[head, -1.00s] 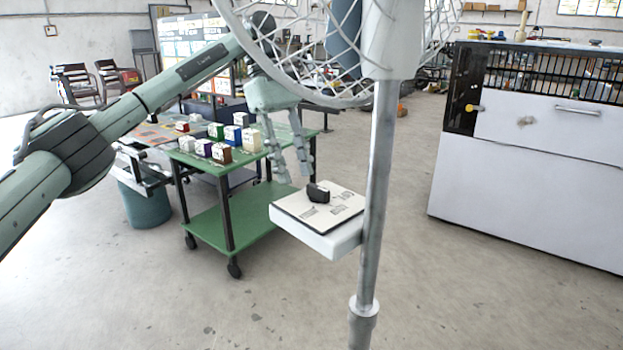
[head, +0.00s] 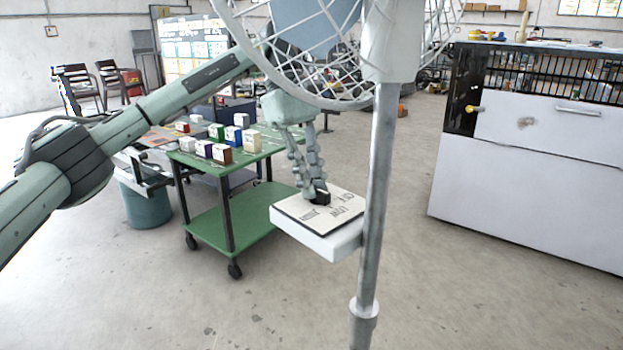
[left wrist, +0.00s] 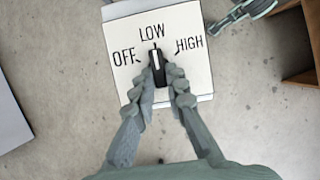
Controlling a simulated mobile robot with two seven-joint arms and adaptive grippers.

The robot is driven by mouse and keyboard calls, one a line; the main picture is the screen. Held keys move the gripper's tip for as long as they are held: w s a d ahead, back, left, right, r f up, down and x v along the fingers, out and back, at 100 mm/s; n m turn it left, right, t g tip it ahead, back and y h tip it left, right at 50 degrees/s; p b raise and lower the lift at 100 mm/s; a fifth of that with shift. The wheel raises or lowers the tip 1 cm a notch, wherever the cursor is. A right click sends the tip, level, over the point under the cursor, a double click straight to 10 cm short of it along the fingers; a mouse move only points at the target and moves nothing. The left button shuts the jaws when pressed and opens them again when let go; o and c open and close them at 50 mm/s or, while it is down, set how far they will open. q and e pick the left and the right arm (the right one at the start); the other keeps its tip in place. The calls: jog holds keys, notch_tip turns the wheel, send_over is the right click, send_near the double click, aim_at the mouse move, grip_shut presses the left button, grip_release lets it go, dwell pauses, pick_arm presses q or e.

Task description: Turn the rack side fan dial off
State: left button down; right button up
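The black fan dial (head: 322,197) stands on a white control box (head: 318,241) fixed to the fan's grey pole (head: 376,200). In the left wrist view the dial (left wrist: 157,68) sits on a white panel (left wrist: 195,55) marked OFF at left, LOW at top and HIGH at right. Its white line points up at LOW. My left gripper (head: 314,190) is down at the panel. Its two fingers (left wrist: 160,82) lie on either side of the dial, close against it, and look closed on it.
The fan's wire cage (head: 300,75) hangs above and in front of my left wrist. A green cart (head: 200,165) with several small boxes stands behind at left. A white cabinet (head: 530,190) stands at right. The floor between is clear.

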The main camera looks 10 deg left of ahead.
jog(key=shift+w+r, duration=0.15)
jog(key=shift+r, duration=0.05)
pick_arm(q)
jog(key=shift+s+a+n+t+b, duration=0.15)
jog(key=shift+n+t+b, duration=0.3)
jog(key=shift+n, duration=0.55)
jog(key=shift+s+f+n, duration=0.1)
jog(key=shift+n, duration=0.4)
jog(key=n+t+b, duration=0.1)
jog(key=n, duration=0.1)
jog(key=shift+s+n, duration=0.15)
jog(key=shift+n, duration=0.15)
jog(key=n+t+b, duration=0.1)
jog(key=n, duration=0.2)
jog(key=s+n+t+b, duration=0.1)
jog(key=n, duration=0.2)
jog(key=shift+t, duration=0.25)
pick_arm(e)
notch_tip(320, 180, up, 9)
jog(key=shift+s+d+t+h, duration=0.2)
jog(key=shift+s+t+h, duration=0.1)
jog(key=shift+s, duration=0.15)
jog(key=shift+r, duration=0.1)
pick_arm(q)
jog(key=c, duration=1.5)
grip_release()
jog(key=shift+c, duration=0.2)
